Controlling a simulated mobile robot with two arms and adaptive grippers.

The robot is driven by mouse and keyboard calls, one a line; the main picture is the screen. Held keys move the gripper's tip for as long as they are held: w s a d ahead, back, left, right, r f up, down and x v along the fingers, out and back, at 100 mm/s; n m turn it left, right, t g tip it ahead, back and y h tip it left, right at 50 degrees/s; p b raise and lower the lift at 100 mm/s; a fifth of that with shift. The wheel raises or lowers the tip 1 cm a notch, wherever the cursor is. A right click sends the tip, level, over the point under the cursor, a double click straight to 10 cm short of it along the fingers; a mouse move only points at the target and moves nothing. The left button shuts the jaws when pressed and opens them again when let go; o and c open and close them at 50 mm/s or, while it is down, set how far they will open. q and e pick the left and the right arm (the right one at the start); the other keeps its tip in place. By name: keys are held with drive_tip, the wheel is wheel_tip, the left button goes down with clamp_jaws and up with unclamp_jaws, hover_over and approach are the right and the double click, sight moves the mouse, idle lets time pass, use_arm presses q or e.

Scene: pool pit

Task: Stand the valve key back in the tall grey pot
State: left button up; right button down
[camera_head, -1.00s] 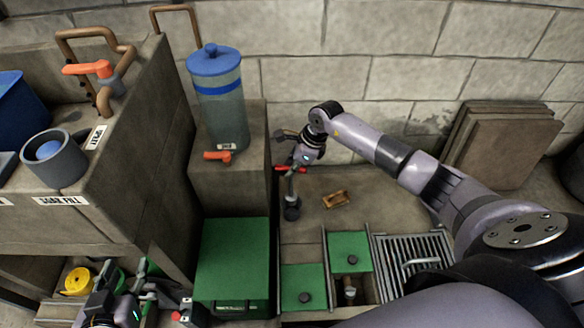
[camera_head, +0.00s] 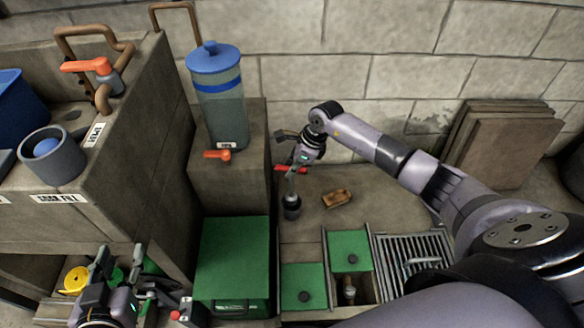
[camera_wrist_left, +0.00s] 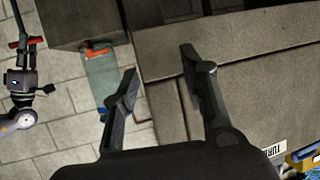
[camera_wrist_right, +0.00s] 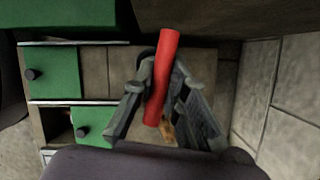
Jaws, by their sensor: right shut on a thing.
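The valve key's red crossbar (camera_head: 290,168) shows at my right gripper (camera_head: 291,165) in the head view. In the right wrist view the red bar (camera_wrist_right: 166,65) lies between the fingers of my right gripper (camera_wrist_right: 160,85), which is shut on it. My left gripper (camera_head: 121,250) is at the lower left, away from the key. In the left wrist view the left gripper (camera_wrist_left: 160,65) is open and empty.
A brown block (camera_head: 336,197) lies right of the pot. A blue-lidded canister (camera_head: 218,105) stands on a pedestal to the left. A green box (camera_head: 232,255), green lids (camera_head: 303,287) and a metal grate (camera_head: 415,262) are in front. Boards (camera_head: 505,145) lean on the wall.

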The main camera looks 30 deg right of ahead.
sight(121, 236)
use_arm(q)
drive_tip(key=shift+w+d+r+t, duration=0.15)
drive_tip(key=shift+w+r+t, duration=0.15)
drive_tip(key=shift+r, duration=0.25)
use_arm(e)
drive_tip(key=shift+f, duration=0.15)
use_arm(q)
drive_tip(key=shift+r, duration=0.1)
